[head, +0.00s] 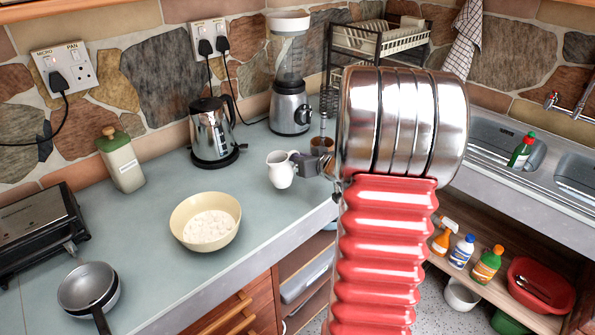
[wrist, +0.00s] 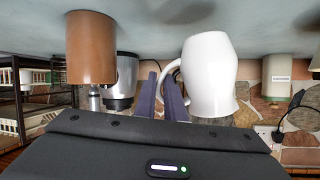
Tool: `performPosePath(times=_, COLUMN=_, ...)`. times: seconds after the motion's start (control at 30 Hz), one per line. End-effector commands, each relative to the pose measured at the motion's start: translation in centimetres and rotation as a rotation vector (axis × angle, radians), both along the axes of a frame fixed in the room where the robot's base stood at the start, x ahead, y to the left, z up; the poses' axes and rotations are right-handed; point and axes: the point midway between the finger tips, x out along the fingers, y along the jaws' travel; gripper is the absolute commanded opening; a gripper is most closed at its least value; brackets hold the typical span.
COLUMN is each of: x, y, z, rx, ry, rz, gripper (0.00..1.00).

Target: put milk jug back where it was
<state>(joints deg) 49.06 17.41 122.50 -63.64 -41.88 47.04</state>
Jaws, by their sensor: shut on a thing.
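The jug looks upright. I cannot tell whether its base touches the counter. In the head view my arm hides part of the gripper and the counter behind it.
The kettle (head: 214,132), blender (head: 290,95) and cream bowl of flour (head: 190,220) stand around the jug. Grey counter is clear between bowl and jug. The counter's front edge is near.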

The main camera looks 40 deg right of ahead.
Motion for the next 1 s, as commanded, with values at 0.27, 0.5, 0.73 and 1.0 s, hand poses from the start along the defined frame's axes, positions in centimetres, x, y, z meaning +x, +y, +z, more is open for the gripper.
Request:
performPosePath(times=0.27, x=0.1, y=0.1, z=-0.2, rx=0.000, ry=0.000, rz=0.001, gripper=0.00)
performPosePath(times=0.5, x=0.0, y=0.1, z=-3.1, rx=0.003, ry=0.001, rz=0.001, gripper=0.00)
performPosePath(times=0.73, x=0.1, y=0.2, z=-4.6, rx=-0.001, ry=0.001, rz=0.004, gripper=0.00)
performPosePath(times=1.0, x=0.0, y=0.3, z=-4.8, rx=0.000, ry=0.005, rz=0.004, gripper=0.16)
